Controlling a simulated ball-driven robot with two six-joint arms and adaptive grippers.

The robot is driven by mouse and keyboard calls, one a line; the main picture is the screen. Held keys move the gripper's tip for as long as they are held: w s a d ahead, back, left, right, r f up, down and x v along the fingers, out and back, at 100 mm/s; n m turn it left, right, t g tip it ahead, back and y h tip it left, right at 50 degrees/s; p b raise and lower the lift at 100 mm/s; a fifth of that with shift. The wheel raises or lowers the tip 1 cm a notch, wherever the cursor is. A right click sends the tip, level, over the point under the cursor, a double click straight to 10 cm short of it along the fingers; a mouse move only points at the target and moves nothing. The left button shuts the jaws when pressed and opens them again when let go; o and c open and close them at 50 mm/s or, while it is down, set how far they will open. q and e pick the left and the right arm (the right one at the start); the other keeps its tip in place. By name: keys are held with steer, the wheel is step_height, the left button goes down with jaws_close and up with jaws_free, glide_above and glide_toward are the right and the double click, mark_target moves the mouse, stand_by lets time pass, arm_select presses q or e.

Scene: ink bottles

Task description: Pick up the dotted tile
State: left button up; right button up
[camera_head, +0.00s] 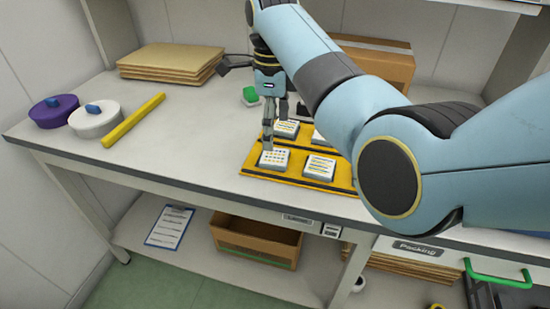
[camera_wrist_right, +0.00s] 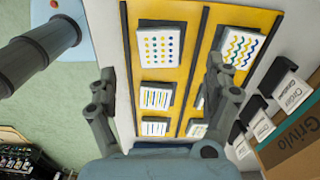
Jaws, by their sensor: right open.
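The dotted tile (camera_head: 273,159) is a pale square block with blue and yellow dots. It lies at the front left corner of a yellow board (camera_head: 252,163) on the table. In the right wrist view the dotted tile (camera_wrist_right: 162,46) shows whole, beyond and between the fingertips. My right gripper (camera_head: 271,141) points down just above and behind this tile in the head view. It is open and empty, and its fingers (camera_wrist_right: 160,82) are spread apart in the wrist view. I cannot tell how small the gap to the tile is. My left gripper is not in view.
A wavy-line tile (camera_wrist_right: 240,48) and striped tiles (camera_head: 319,167) share the board. Dark-and-white boxes (camera_wrist_right: 293,91) and a cardboard box (camera_head: 377,66) stand behind. A yellow bar (camera_head: 134,120), lidded pots (camera_head: 96,120) and stacked boards (camera_head: 170,62) are left. The table between is clear.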

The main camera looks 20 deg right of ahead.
mark_target(275, 156)
steer(key=f, duration=0.7)
steer(key=shift+s+d, duration=0.15)
steer(key=shift+s, duration=0.05)
steer(key=shift+r, duration=0.1)
steer(key=shift+c, duration=0.4)
steer(key=c, duration=1.3)
steer(key=shift+o, duration=0.2)
